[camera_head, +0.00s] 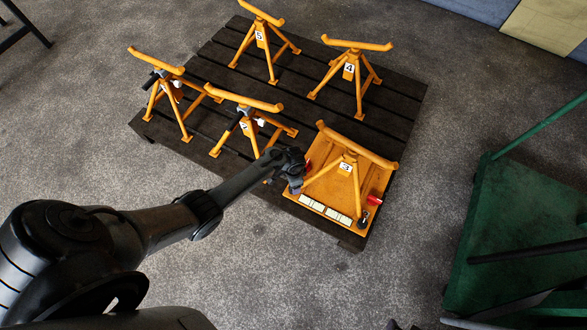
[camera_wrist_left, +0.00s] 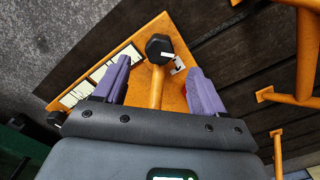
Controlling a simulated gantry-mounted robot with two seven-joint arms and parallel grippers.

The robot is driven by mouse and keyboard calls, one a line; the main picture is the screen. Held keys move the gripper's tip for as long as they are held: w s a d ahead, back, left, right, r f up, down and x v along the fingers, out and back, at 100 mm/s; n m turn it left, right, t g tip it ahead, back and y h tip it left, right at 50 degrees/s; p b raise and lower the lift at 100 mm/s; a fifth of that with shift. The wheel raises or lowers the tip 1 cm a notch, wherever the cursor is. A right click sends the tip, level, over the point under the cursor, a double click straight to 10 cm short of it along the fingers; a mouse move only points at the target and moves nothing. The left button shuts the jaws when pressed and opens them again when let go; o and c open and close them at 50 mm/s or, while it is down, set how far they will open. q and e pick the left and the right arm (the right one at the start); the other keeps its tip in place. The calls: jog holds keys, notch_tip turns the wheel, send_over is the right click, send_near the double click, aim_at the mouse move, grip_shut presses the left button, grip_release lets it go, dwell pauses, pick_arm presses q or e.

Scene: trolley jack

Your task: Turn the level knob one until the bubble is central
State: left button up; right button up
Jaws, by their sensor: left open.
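The orange plate (camera_head: 293,192) lies on the front right corner of a dark slatted pallet. White level strips (camera_head: 325,211) run along its front edge; the bubble is too small to make out. They also show in the left wrist view (camera_wrist_left: 85,87). My left gripper (camera_head: 295,184) is over the plate's left corner. In the left wrist view its purple fingers (camera_wrist_left: 158,66) are open, pointing towards a black knob (camera_wrist_left: 160,47) on an orange post, which lies in the gap direction at the tips. A white pointer label is beside the knob. My right gripper is not in view.
The orange stand marked 3 (camera_head: 345,167) rises from the plate, near red parts (camera_head: 374,200) and another black knob (camera_head: 363,219). Several other orange stands, such as stand 4 (camera_head: 350,68), occupy the pallet (camera_head: 400,100). A green trolley (camera_head: 510,220) stands at right.

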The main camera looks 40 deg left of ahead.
pick_arm(q)
notch_tip(320, 180, down, 4)
jog(key=shift+f+b, duration=0.15)
jog(key=shift+b, duration=1.1)
jog(key=shift+f+b, duration=0.45)
jog(key=shift+f, duration=0.3)
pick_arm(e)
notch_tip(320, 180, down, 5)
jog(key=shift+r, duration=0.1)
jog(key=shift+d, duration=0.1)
